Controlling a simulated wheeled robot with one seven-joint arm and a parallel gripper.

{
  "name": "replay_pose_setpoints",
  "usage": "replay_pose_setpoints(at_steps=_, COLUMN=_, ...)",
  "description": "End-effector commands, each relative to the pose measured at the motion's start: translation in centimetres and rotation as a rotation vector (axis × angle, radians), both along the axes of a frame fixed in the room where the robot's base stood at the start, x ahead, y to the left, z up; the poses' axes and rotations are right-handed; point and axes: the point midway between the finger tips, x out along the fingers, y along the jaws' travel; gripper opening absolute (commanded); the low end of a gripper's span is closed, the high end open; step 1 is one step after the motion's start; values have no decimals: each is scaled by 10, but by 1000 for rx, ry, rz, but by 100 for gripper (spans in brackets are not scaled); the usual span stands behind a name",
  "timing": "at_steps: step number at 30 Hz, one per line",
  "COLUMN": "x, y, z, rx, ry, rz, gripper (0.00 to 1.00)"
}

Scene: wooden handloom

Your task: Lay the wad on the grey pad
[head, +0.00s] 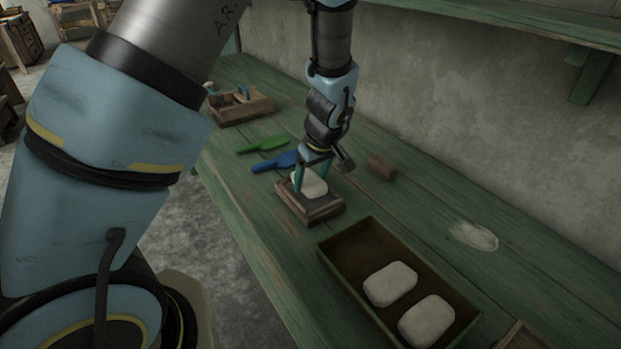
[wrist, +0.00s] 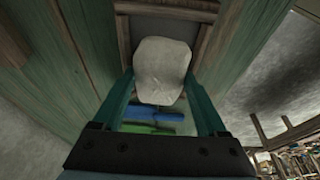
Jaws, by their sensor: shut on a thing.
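My gripper (head: 311,178) is shut on a pale, rounded wad (head: 312,187). In the wrist view the wad (wrist: 162,72) sits between the two teal fingers. Below it is the grey pad in a brown wooden frame (head: 322,213) on the green bench. The wad is over the pad area and hides much of it. I cannot tell whether the wad touches the pad. In the wrist view a dark grey strip of the pad (wrist: 138,32) shows beyond the wad, inside the frame.
A wooden trough (head: 345,285) at the front right holds two more pale wads (head: 390,284). Blue (head: 274,163) and green (head: 263,144) tools lie behind the pad. A brown block (head: 382,166) is to its right. A wooden tool box (head: 240,107) stands farther back. The wall bounds the bench.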

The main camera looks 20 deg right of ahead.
Motion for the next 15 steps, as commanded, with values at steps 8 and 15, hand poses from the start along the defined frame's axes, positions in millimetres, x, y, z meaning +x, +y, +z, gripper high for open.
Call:
replay_pose_setpoints(at_steps=8, x=0, y=0, z=0, rx=0, ry=0, rz=0, gripper=87)
replay_pose_setpoints(at_steps=15, x=0, y=0, z=0, rx=0, ry=0, rz=0, gripper=100)
